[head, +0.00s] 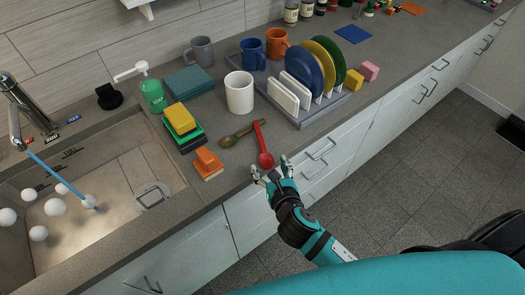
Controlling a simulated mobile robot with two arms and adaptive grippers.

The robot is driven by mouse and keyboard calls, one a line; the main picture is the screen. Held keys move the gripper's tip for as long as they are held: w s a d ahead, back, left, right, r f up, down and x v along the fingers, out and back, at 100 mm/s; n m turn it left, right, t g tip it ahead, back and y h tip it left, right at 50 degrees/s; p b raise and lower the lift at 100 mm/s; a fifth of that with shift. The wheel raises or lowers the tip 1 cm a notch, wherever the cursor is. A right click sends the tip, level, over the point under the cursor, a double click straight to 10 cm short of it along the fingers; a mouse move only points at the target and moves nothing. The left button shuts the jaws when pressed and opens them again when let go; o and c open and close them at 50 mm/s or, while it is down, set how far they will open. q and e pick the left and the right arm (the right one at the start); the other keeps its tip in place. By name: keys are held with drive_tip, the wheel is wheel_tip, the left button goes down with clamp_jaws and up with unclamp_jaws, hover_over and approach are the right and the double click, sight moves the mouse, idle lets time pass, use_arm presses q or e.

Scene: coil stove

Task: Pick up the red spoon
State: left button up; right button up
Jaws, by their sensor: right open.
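The red spoon (265,159) lies on the grey counter near its front edge, its bowl toward the edge and its handle pointing back. My right gripper (269,169) is open and empty at the counter's front edge, just in front of the red bowl. Whether a fingertip touches the spoon I cannot tell. My left gripper is out of view.
A white mug (239,93) stands behind the spoons. A dish rack (312,113) with plates is to the right. Sponges (180,119) and an orange block (208,158) lie to the left, beside the sink (112,222) with white balls. Drawer handles (321,150) jut out below the counter edge.

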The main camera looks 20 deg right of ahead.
drive_tip(key=shift+w+f, duration=0.25)
drive_tip(key=shift+w, duration=0.4)
drive_tip(key=shift+s+r, duration=0.1)
drive_tip(key=shift+c, duration=1)
drive_tip(key=c, duration=1)
